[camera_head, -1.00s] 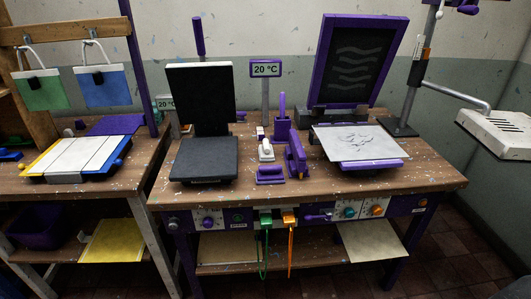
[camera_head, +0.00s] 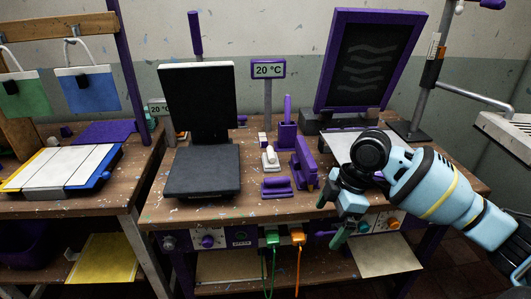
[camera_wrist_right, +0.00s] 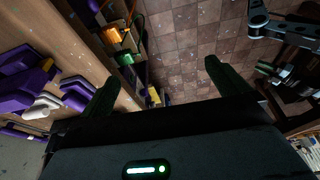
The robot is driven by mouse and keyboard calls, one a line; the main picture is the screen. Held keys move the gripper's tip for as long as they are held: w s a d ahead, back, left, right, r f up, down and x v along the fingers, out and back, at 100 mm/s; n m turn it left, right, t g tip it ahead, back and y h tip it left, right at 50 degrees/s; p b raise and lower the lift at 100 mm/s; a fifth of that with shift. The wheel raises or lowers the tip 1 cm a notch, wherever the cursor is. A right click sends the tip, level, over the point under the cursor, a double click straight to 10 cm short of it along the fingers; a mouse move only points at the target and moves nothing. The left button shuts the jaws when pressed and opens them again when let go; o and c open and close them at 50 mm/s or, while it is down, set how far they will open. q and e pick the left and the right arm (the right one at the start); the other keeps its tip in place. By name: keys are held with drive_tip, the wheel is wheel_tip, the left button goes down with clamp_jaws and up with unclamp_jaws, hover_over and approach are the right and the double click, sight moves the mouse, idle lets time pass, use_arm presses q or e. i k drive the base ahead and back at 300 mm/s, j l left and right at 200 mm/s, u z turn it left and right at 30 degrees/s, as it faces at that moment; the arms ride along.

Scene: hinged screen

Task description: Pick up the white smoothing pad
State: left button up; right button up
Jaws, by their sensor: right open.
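The white smoothing pad (camera_head: 270,158) stands on the middle of the workbench, between the black press and the tall purple tool. In the right wrist view the small white thing at the left, probably the pad (camera_wrist_right: 44,105), sits among purple tools. My right gripper (camera_head: 330,220) is at the bench's front edge, right of and nearer than the pad. It is open and empty. Its green fingers (camera_wrist_right: 160,75) stand wide apart in the right wrist view, with floor and bench front beyond them. My left gripper is not in view.
A purple iron-like tool (camera_head: 303,163) and a low purple tool (camera_head: 277,186) stand close to the pad. A purple holder (camera_head: 287,134) is behind it. The black press (camera_head: 203,172) is left. The framed screen (camera_head: 366,62) stands tilted up behind my right arm.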

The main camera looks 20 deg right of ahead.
sight(270, 163)
drive_tip(key=i, duration=1.25)
